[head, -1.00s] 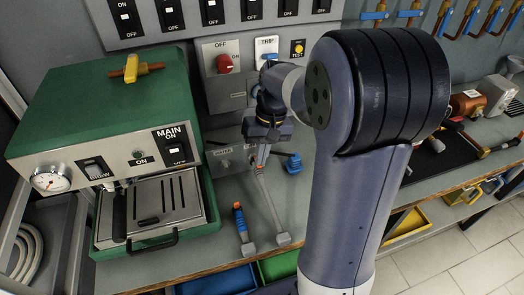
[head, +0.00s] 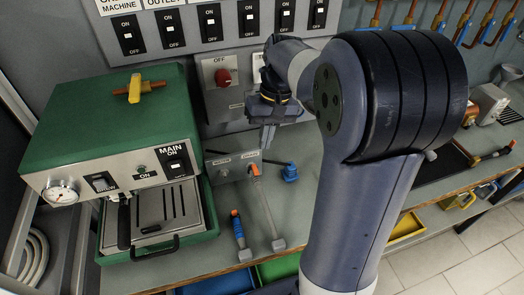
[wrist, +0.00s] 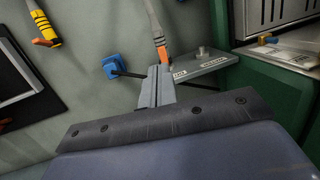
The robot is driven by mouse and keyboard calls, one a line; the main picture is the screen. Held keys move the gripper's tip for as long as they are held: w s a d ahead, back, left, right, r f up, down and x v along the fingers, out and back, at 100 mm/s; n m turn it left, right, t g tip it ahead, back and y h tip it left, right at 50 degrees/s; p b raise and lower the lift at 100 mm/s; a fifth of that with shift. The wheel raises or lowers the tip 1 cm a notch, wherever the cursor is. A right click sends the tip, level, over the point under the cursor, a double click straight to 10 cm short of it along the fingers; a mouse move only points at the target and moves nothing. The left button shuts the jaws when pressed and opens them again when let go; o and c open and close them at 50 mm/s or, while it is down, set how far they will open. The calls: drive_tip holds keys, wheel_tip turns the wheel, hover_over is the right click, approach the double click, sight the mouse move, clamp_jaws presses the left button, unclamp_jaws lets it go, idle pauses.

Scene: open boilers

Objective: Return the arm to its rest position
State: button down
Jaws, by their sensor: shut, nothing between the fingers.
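My arm (head: 375,180) rises in the right half of the head view and bends over toward the back panel. My gripper (head: 266,146) points down in front of the panel, above the bench, with its fingers together and empty. In the wrist view the shut fingers (wrist: 157,88) stand in the middle, with the bench behind them. The fingertips appear close to an orange-tipped strap-like lever (wrist: 161,48), but I cannot tell how far apart they are. The panel behind my gripper is partly hidden by it.
A green coffee machine (head: 105,120) stands on the left. A panel with a red knob (head: 222,76) is behind my gripper. A blue knob (head: 290,173), a small labelled grey box (head: 232,165) and an orange-and-blue tool (head: 239,230) are on the bench (head: 305,195).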

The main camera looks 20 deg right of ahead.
sight(256, 170)
drive_tip(key=v, duration=0.5)
drive_tip(key=shift+s, duration=0.35)
drive_tip(key=shift+f, duration=0.15)
drive_tip(key=x, duration=0.4)
drive_tip(key=w+b+x, duration=0.1)
drive_tip(key=x, duration=0.3)
drive_tip(key=w+b+x, duration=0.1)
drive_tip(key=x, duration=0.3)
drive_tip(key=shift+f, duration=0.45)
drive_tip(key=shift+w+a+f+b, duration=0.2)
drive_tip(key=shift+w+f+b, duration=0.05)
drive_tip(key=shift+f+b, duration=0.4)
drive_tip(key=shift+s, duration=0.2)
